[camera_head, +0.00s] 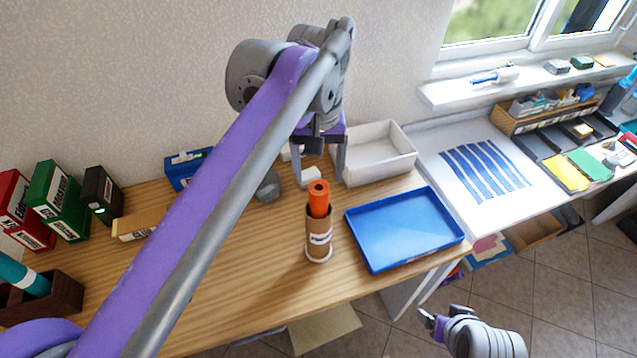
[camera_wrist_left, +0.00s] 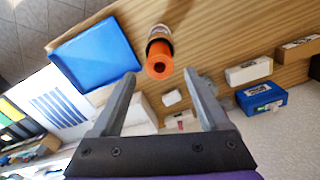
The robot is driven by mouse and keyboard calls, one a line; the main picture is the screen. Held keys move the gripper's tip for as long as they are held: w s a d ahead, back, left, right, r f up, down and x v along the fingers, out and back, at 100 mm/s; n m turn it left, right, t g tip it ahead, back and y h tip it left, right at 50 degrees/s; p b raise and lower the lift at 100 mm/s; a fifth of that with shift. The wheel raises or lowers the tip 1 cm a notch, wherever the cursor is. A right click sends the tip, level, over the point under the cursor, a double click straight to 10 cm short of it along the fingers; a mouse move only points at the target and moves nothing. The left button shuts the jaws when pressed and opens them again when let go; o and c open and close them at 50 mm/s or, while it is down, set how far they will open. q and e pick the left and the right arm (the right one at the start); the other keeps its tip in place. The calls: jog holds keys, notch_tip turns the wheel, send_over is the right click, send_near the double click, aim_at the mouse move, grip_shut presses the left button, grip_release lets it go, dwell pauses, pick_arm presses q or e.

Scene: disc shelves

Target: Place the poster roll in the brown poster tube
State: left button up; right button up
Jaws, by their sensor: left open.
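The orange poster roll (camera_head: 318,196) stands upright inside the brown poster tube (camera_head: 318,243), with its upper part sticking out above the rim. The tube stands on the wooden table. In the left wrist view the roll (camera_wrist_left: 159,62) points toward the camera, and only part of the tube (camera_wrist_left: 160,33) shows behind it. My left gripper (camera_head: 322,176) is open and empty, above and behind the roll. In the wrist view its two fingers (camera_wrist_left: 163,88) are apart, and the roll's end lies between and beyond their tips. My right gripper (camera_head: 432,322) is low at the front right, away from the table.
A blue tray (camera_head: 405,228) lies right of the tube, and a white box (camera_head: 378,155) stands behind it. A grey object (camera_head: 268,187) and a small white block (camera_head: 308,178) lie behind the tube. Several boxes stand at the left. The table front is clear.

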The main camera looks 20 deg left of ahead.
pick_arm(q)
notch_tip(320, 180, up, 6)
jog(key=shift+f, duration=0.25)
jog(key=shift+f, duration=0.1)
dwell(0.4)
